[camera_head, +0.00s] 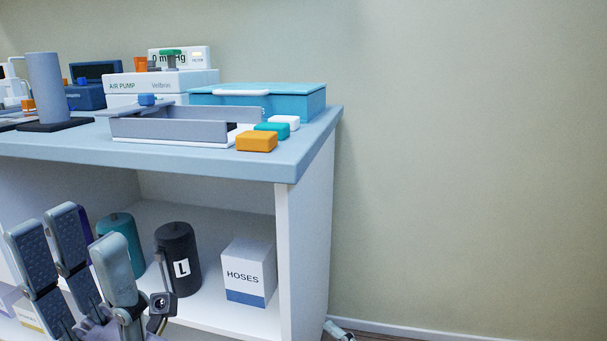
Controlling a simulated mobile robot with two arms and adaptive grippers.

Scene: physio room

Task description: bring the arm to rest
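My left gripper (78,238) is at the lower left, in front of the cabinet's open lower shelf. Its grey padded fingers point up and stand apart, and I see nothing held between them. It hides part of the shelf and the things behind it.
The cabinet top (225,160) holds a teal case (300,103), a grey tray (180,127), an orange block (257,142) and an air pump (150,82). A dark canister (178,258) and a hoses box (248,272) stand on the shelf. Right of the cabinet is bare wall.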

